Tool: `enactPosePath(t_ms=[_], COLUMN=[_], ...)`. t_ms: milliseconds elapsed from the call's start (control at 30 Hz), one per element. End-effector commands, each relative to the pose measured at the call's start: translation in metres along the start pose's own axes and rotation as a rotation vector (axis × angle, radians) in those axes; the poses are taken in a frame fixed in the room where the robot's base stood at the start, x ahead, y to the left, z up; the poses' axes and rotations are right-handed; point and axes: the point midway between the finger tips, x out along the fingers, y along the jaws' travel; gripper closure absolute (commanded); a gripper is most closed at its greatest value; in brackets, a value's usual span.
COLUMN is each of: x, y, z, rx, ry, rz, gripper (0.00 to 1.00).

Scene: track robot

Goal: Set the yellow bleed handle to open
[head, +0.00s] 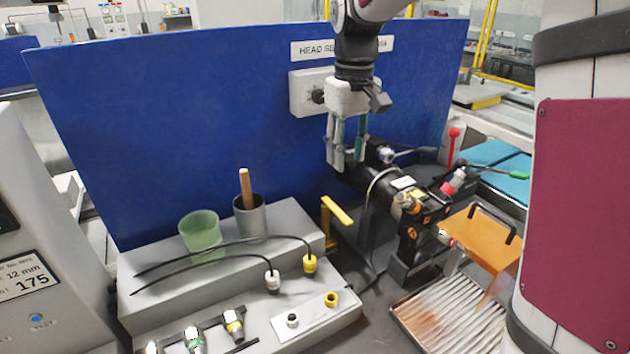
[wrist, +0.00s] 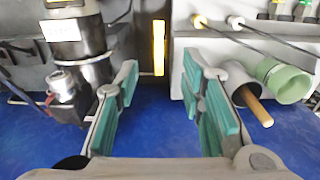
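The yellow bleed handle (head: 337,210) is an L-shaped bar between the grey stepped bench and the black machine in the head view. In the wrist view the yellow handle (wrist: 158,48) stands straight ahead, beyond the gap between my fingertips. My gripper (head: 347,158) hangs pointing down in front of the blue panel, above and behind the handle in the head view. In the wrist view my gripper (wrist: 160,88) has its green-padded fingers wide apart, with nothing between them. The handle and fingers look apart. I cannot read any open or closed marking.
The black machine (head: 412,215) with levers stands close beside my gripper. A green cup (head: 199,233) and a grey cup (head: 250,218) holding a wooden stick stand on the bench (head: 160,310). The blue panel (head: 180,120) rises behind. An orange plate (head: 480,240) is at right.

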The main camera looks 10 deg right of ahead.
Motion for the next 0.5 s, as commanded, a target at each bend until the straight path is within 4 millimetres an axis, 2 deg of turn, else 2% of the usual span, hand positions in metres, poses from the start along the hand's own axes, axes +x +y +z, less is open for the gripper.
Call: enactPosePath(t_ms=[100, 267, 500], x=[0.007, 0.019, 0.062], y=[0.002, 0.002, 0.002], z=[-0.007, -0.007, -0.005], rx=[-0.008, -0.010, -0.010], ry=[-0.015, -0.018, -0.020], rz=[-0.003, -0.003, -0.003], gripper=[0.64, 0.64, 0.64])
